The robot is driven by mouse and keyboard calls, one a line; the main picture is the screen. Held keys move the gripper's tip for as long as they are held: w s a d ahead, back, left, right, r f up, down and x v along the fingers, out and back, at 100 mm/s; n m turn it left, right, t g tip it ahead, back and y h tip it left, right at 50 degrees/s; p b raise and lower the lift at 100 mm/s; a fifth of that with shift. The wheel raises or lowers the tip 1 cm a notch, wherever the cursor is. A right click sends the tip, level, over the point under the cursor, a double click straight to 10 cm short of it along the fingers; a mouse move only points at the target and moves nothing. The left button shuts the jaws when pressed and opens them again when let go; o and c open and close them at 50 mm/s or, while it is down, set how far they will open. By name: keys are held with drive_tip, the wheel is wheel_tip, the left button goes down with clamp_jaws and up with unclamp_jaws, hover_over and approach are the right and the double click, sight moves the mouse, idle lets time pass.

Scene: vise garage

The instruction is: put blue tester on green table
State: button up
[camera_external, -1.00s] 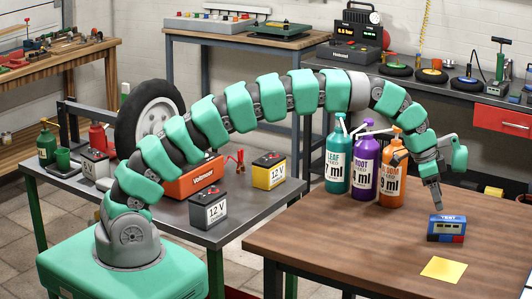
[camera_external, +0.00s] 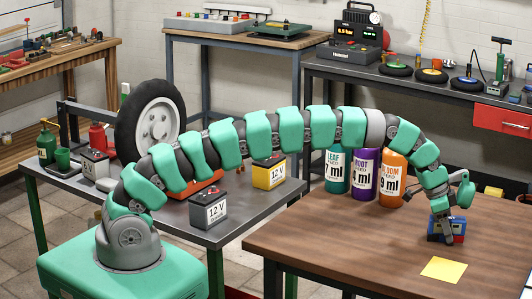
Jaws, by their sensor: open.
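The blue tester (camera_external: 436,237), a small box with a red part at its base, stands on the brown wooden table (camera_external: 340,245), behind a yellow sheet. My gripper (camera_external: 447,235) is open and down at the tester, its fingers overlapping it in the picture. I cannot tell whether the fingers touch it. The table with green legs (camera_external: 262,203) and a grey top stands left of the wooden table, partly hidden by my arm.
The green-legged table carries batteries (camera_external: 209,211), a wheel (camera_external: 150,118), a red can and other items. Its right front top is bare. Three bottles (camera_external: 363,178) stand on the wooden table behind my arm. A yellow sheet (camera_external: 443,270) lies in front of the tester.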

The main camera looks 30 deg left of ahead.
drive_tip(key=c, duration=1.3)
drive_tip(key=shift+o, duration=0.2)
